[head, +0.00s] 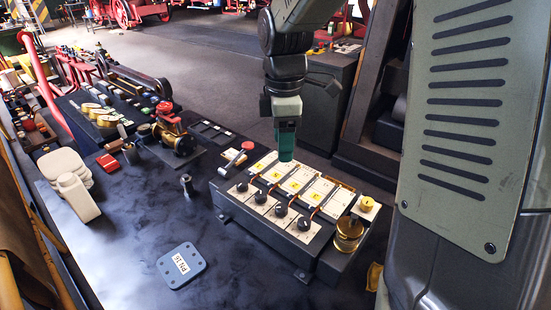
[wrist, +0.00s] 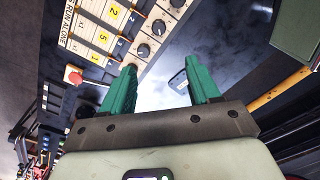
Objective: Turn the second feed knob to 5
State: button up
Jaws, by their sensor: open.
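A dark control box (head: 262,240) carries a row of black round knobs on pale plates, with yellow number labels above them. Counted from the left in the head view, the second knob (head: 261,197) has a light pointer mark, but its setting is too small to read. Black knobs (wrist: 143,50) also show in the wrist view, beyond my fingertips; the left finger may hide part of the row. My gripper (head: 285,158) hangs above the back left part of the box, fingers down. In the wrist view my gripper (wrist: 162,70) has its two teal fingers apart with nothing between them.
A red-topped lever (head: 248,145) stands just left of my gripper. A brass cylinder (head: 348,230) rises at the box's right end. A small metal post (head: 187,186) and a grey tagged plate (head: 181,265) are on the otherwise fairly clear bench to the left.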

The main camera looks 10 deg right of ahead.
aim_at(282, 207)
notch_tip(282, 207, down, 20)
jog(key=shift+w+r, duration=0.1)
dwell(0.4)
jog(key=c, duration=1)
jog(key=shift+c, duration=0.2)
